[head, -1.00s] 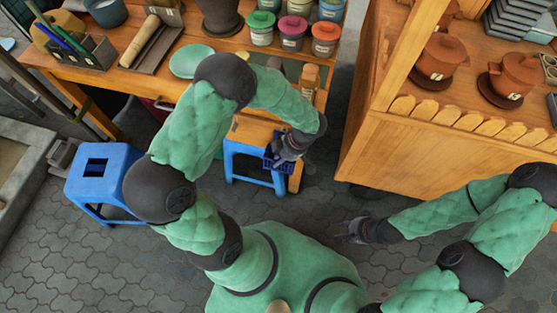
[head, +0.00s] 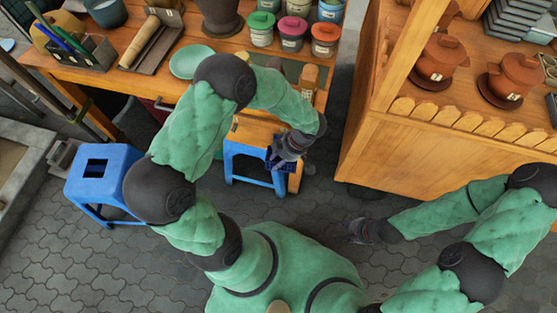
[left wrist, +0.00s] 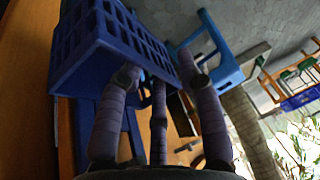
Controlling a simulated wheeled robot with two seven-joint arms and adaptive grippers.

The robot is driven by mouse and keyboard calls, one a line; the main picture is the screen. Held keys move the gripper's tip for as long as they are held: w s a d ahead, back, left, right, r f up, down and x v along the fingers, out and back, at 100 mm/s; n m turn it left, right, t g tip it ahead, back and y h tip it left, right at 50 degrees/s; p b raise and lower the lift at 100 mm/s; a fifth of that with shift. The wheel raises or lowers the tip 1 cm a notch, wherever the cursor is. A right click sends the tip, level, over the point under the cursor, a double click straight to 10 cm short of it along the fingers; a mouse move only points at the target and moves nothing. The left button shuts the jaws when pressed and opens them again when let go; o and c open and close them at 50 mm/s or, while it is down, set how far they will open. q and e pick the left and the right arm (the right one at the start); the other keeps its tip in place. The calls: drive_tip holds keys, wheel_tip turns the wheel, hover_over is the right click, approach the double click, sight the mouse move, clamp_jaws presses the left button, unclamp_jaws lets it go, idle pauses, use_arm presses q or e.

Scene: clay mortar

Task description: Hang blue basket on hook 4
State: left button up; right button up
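The small blue basket (head: 275,162) is at my left gripper (head: 287,151) in the head view, in front of the workbench and beside a blue stool. In the left wrist view the lattice-walled basket (left wrist: 85,45) fills the upper left, tilted. The fingers of my left gripper (left wrist: 160,85) are closed around its near wall, and the basket appears clear of the ground. My right gripper (head: 352,232) is low over the paving, away from the basket, with nothing visible in it; its fingers are too small and dark to read. I cannot make out any numbered hook.
A wooden workbench (head: 150,82) carries jars, a mortar and tools. A blue stool (head: 103,172) stands at the left, and another (head: 240,160) by the basket. A wooden shelf unit (head: 420,150) with clay pots stands at the right. The paving between is mostly free.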

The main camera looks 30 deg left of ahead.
use_arm(q)
drive_tip(key=v, duration=1.2)
drive_tip(key=s+d+f+m+t+h+p, duration=0.1)
drive_tip(key=s+d+f+m+h+p, duration=0.2)
drive_tip(key=f+m, duration=0.4)
drive_tip(key=s+d+f+m+t+h+p, duration=0.2)
drive_tip(key=s+d+f+m+h+p, duration=0.2)
drive_tip(key=s+f+m, duration=0.3)
drive_tip(key=shift+s+d+m+h, duration=0.25)
drive_tip(key=shift+m+h, duration=0.25)
drive_tip(key=shift+m, duration=1.5)
drive_tip(key=shift+a+f, duration=0.1)
